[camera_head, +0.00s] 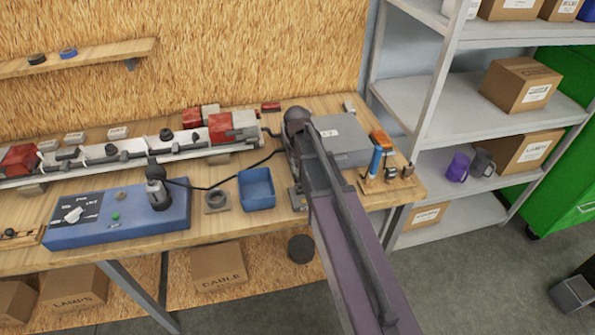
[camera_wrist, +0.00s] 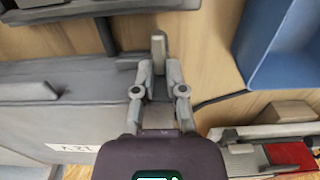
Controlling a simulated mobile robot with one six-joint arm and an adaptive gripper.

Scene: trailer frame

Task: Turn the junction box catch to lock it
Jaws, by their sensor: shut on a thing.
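The grey junction box (camera_head: 350,150) sits on the bench at the right, partly hidden behind my arm. In the wrist view the box (camera_wrist: 50,118) fills the left side, its white label upside down. The small grey catch (camera_wrist: 158,45) stands beside the box edge, between my fingertips. My gripper (camera_wrist: 159,70) is shut on the catch, with a finger on each side of it. In the head view my gripper (camera_head: 296,195) is low at the box's left side, and the catch is hidden there. How far the catch is turned cannot be told.
A blue tray (camera_head: 257,189) lies just left of my gripper. A black cable (camera_head: 222,186) runs behind it to a blue console (camera_head: 120,222). The trailer frame (camera_head: 140,152) lies along the back.

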